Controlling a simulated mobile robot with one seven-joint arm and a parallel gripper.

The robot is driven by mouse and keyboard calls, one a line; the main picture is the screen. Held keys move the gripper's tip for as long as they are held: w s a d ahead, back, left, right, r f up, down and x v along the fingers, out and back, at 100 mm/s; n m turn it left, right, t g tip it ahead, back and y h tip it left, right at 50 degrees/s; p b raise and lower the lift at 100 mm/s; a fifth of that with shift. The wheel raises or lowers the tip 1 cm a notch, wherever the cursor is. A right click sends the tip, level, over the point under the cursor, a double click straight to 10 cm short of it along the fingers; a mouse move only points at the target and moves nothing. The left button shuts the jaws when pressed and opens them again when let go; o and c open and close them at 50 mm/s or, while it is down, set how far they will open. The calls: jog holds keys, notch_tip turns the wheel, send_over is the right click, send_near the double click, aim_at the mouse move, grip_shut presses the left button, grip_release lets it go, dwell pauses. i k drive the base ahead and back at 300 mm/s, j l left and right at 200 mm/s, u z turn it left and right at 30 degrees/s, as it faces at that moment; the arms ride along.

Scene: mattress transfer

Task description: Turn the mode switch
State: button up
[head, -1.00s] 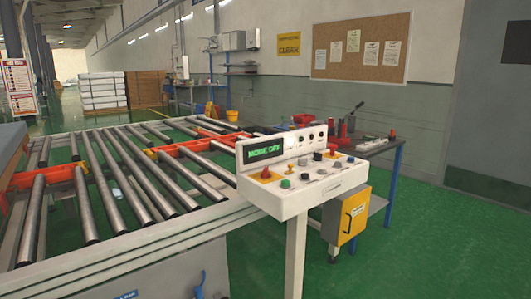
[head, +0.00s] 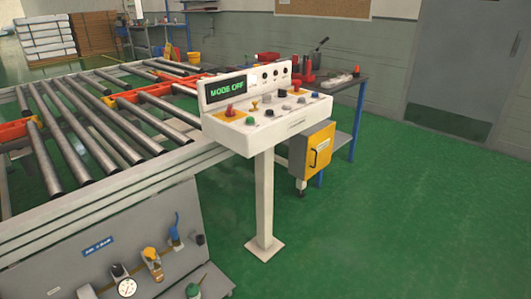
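A white control console (head: 270,130) stands on a post at the right end of the roller conveyor. Its small screen (head: 227,89) reads "MODE OFF" in green letters. The sloped panel carries several knobs and buttons: a red one (head: 230,110) on a yellow plate, a green button (head: 249,121), a black knob (head: 282,95) and a blue button (head: 315,96). Which of these is the mode switch I cannot tell at this size. My gripper is not in view.
The roller conveyor (head: 75,208) fills the left side. A panel with valves and a gauge (head: 127,287) is at lower left. A yellow cabinet (head: 318,152) and a workbench (head: 345,86) stand behind the console. Green floor (head: 400,220) is clear in front and to the right.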

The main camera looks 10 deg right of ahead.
aim_at(267, 98)
jog(key=i+l, duration=0.5)
jog(key=i+l+u, duration=0.1)
jog(key=i+l, duration=0.35)
jog(key=l, duration=0.2)
